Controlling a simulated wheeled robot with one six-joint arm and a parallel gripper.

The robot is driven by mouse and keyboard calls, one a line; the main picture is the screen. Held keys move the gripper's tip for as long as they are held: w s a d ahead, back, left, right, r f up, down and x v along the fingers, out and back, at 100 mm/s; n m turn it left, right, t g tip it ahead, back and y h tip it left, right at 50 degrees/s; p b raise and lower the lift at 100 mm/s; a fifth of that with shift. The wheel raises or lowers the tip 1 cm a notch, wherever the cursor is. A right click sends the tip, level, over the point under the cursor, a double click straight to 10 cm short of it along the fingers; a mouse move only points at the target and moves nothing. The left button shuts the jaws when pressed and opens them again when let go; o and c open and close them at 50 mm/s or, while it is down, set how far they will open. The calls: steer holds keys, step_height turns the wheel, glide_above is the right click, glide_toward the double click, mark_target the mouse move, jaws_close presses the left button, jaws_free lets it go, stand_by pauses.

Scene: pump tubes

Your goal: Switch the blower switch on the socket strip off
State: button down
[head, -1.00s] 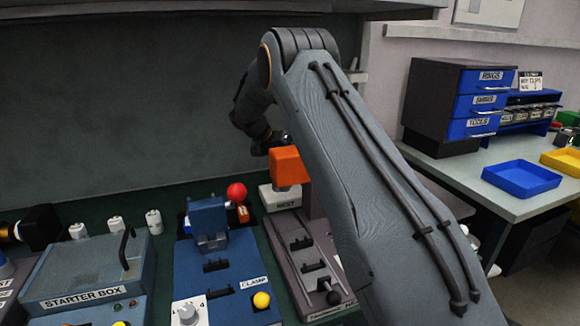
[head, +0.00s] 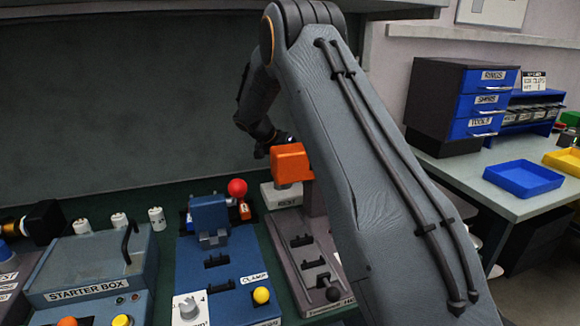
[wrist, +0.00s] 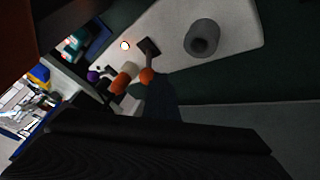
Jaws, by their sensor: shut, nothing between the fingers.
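In the wrist view a pale panel (wrist: 235,20) carries a small lever (wrist: 147,75) with an orange tip on a dark square base, a small lit lamp (wrist: 124,45) and a grey round socket-like part (wrist: 203,38). It looks like the socket strip; no label on it is readable, and which way the lever is thrown is hard to tell. My gripper (wrist: 160,88) shows as a dark shape, shut and empty, its tip close to the orange lever tip; contact cannot be told. In the head view the gripper's fingers and the strip are hidden behind the orange block and my arm.
The orange block (head: 290,163) stands close by my wrist. The blue clamp unit (head: 205,265), with a red ball (head: 237,188), and the starter box (head: 85,270) stand in front. A blue tray (head: 522,178) and drawers (head: 487,100) are at the right.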

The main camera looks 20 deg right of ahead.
steer(key=shift+s+r+b, duration=0.1)
steer(key=shift+s+b, duration=0.2)
steer(key=shift+s, duration=0.15)
steer(key=shift+s+b, duration=0.95)
steer(key=shift+s, duration=0.4)
steer(key=shift+r, duration=0.1)
steer(key=shift+r, duration=0.8)
steer(key=shift+w+a+r, duration=0.1)
steer(key=shift+w, duration=0.1)
